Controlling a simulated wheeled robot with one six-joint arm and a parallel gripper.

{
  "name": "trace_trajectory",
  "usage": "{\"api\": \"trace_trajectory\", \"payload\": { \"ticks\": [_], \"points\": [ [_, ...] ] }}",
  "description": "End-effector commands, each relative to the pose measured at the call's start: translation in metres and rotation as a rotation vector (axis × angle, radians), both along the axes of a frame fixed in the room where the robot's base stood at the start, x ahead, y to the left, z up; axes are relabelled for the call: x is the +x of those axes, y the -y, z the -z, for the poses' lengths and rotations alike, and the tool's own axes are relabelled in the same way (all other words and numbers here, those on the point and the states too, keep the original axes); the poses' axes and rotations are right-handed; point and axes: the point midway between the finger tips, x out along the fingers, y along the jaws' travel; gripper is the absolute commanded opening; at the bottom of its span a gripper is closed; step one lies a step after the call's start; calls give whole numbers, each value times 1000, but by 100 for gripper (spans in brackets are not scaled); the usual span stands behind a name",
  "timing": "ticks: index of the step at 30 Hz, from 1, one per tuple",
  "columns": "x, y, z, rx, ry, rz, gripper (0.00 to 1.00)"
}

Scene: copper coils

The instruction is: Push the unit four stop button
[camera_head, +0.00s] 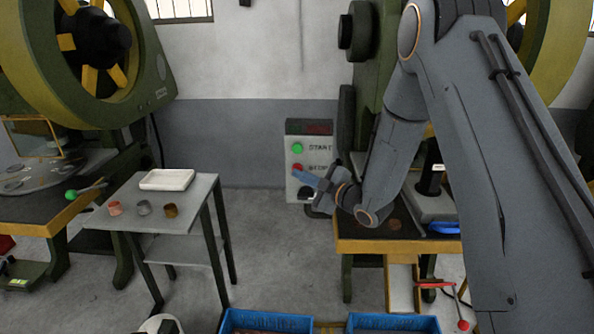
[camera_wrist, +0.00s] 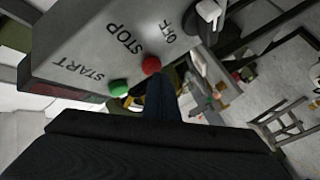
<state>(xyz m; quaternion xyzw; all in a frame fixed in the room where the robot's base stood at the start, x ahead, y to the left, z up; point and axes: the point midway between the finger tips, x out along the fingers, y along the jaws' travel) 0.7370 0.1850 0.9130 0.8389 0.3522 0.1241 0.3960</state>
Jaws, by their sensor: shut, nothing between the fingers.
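The grey control box (camera_head: 322,140) stands upright at the centre of the head view, with a green START button (camera_head: 297,148) above a red STOP button (camera_head: 297,167). In the wrist view the box face (camera_wrist: 100,45) is rotated, showing the green button (camera_wrist: 118,87), the red STOP button (camera_wrist: 151,65) and an OFF knob (camera_wrist: 207,11). No unit number is readable on the box. My gripper (camera_head: 302,175) is shut and empty, its blue-grey tip close to the STOP button. The tip also shows in the wrist view (camera_wrist: 160,78), just beside the red button; I cannot tell whether they touch.
A press with a yellow-edged bed (camera_head: 400,246) stands right of the box, behind my arm. Blue crates (camera_head: 266,320) lie at the bottom. Floor between table and box is clear.

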Motion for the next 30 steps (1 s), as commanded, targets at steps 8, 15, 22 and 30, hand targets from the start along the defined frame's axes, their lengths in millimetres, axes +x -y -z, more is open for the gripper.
{"api": "trace_trajectory", "payload": {
  "ticks": [8,15,22,30],
  "points": [
    [-10,0,0,-1,0,-1,0],
    [-11,0,0,-1,0,-1,0],
    [-28,-1,-1,0,-2,-1,0],
    [-52,-2,0,-1,-1,-1,0]
  ]
}}
